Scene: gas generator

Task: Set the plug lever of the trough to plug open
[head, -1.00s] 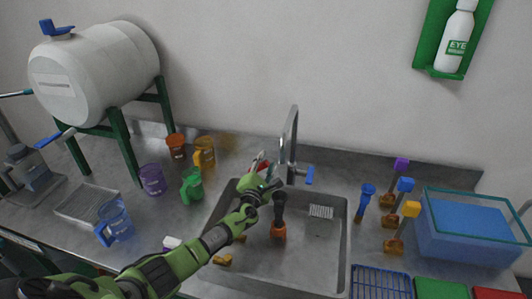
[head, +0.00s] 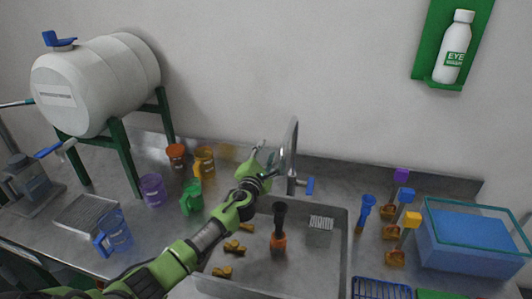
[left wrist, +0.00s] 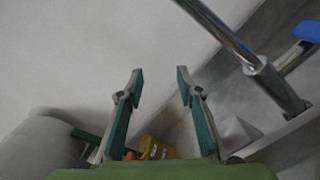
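The trough is a metal sink (head: 300,268) set in the steel counter. Behind its rim stands a curved chrome tap (head: 291,150) with a blue lever (head: 310,186) at its right; the lever also shows at the upper right of the left wrist view (left wrist: 307,29). I cannot tell for sure which part is the plug lever; my gripper and arm hide part of the back rim. My left gripper (head: 270,152) is raised left of the tap; the left wrist view shows its fingers (left wrist: 160,72) apart with nothing between them. My right gripper is not in view.
A black and orange tool (head: 279,228) stands in the sink, with several small brown pieces (head: 233,247) at its left. Coloured cups (head: 205,160) stand left of the sink. Scoops (head: 404,237) and a blue bin (head: 470,245) are at the right. The wall is close behind.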

